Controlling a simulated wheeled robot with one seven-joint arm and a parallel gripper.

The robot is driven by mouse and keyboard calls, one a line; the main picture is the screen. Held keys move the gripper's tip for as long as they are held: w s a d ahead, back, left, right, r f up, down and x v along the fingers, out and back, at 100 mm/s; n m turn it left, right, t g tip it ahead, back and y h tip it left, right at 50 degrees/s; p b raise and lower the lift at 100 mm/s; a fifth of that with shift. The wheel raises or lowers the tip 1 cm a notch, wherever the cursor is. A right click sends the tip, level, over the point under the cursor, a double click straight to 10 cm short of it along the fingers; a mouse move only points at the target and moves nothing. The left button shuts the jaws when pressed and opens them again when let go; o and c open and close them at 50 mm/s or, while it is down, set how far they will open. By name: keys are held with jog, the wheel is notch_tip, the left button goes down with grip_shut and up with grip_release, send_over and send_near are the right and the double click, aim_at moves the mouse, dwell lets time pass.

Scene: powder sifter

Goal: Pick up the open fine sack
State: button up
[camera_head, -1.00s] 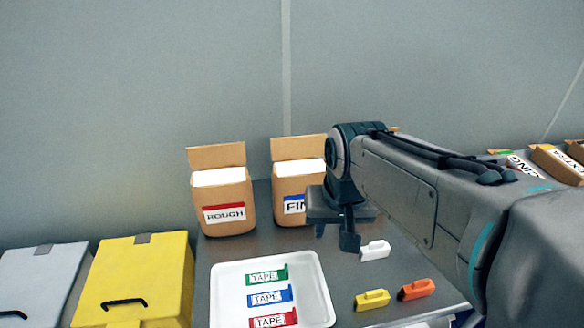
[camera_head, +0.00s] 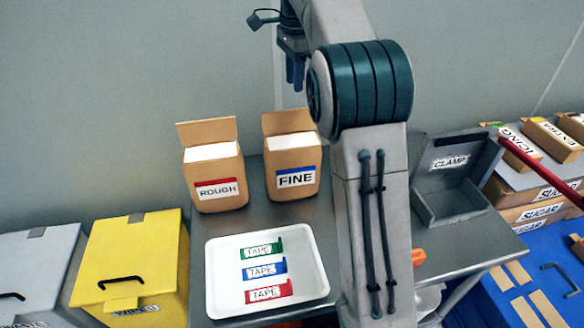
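The open fine sack (camera_head: 292,160) is a brown sack with a raised back flap, a white top and a blue-edged FINE label. It stands upright at the back of the grey table. My gripper (camera_head: 294,80) is above it in the picture, pointing down and apart from it. Dark fingers show below the wrist, but their gap is too small to judge. The open rough sack (camera_head: 213,176), with a red-edged ROUGH label, stands just left of the fine sack.
A white tray (camera_head: 218,290) with green, blue and red tape pieces lies in front of the sacks. A yellow box (camera_head: 135,262) stands left. An open grey CLAMP case (camera_head: 455,205) is right of my arm. Sugar boxes (camera_head: 530,213) stand far right. My arm hides part of the table.

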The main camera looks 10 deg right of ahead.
aim_at(290, 132)
jog(key=w, duration=0.1)
jog(key=w+m, duration=0.1)
jog(key=f+m, duration=0.1)
jog(key=shift+w+a, duration=0.25)
jog(key=shift+w, duration=0.15)
notch_tip(290, 132, down, 13)
jog(key=shift+f+b, duration=0.1)
jog(key=shift+b, duration=1)
grip_shut()
dwell(0.4)
jog(key=shift+w, duration=0.1)
